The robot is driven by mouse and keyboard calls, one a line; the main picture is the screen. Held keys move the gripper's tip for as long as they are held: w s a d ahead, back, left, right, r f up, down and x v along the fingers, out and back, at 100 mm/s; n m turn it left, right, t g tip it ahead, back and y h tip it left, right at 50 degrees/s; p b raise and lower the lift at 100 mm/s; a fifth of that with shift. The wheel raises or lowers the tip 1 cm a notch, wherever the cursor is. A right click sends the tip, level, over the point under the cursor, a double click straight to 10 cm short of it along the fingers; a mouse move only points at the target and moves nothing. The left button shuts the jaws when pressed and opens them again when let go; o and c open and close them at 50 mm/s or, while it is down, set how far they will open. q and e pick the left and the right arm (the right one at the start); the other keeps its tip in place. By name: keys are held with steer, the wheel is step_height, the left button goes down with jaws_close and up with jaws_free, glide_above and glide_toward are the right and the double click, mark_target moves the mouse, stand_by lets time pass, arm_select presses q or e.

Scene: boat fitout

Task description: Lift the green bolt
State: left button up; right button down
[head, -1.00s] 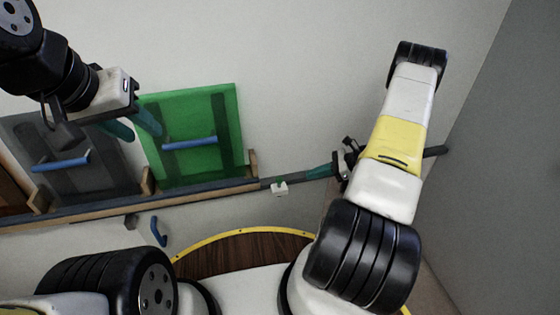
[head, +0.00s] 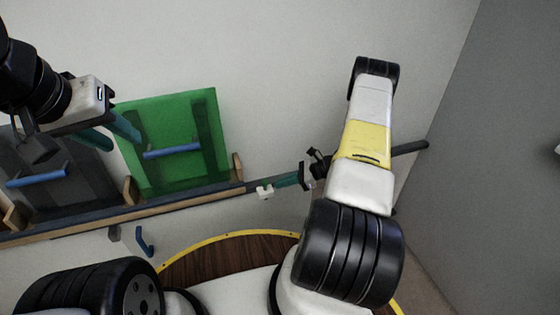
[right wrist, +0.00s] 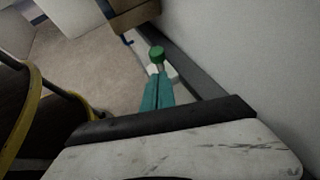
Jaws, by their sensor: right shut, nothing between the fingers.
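The green bolt (right wrist: 157,53) shows a round green head and stands at a small white block (right wrist: 166,70) just past the right fingertips in the right wrist view. In the head view the white block (head: 265,192) sits at the dark rail, and I cannot make out the bolt clearly. My right gripper (head: 278,184) has its teal fingers together and empty, close beside the block; they also show in the right wrist view (right wrist: 158,74). Whether they touch the bolt I cannot tell. My left gripper (head: 124,142) is open, with its teal fingers apart in front of the green panel.
A green panel (head: 170,115) with a blue handle (head: 172,151) and a grey panel (head: 70,190) with another blue handle (head: 37,177) stand along the rail (head: 180,203). A blue hook (head: 145,242) hangs below it. A yellow-rimmed wooden round surface (head: 200,262) lies beneath.

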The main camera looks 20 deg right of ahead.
mark_target(265, 181)
steer(key=shift+x, duration=1.4)
steer(key=shift+r, duration=0.1)
steer(key=shift+r, duration=1.95)
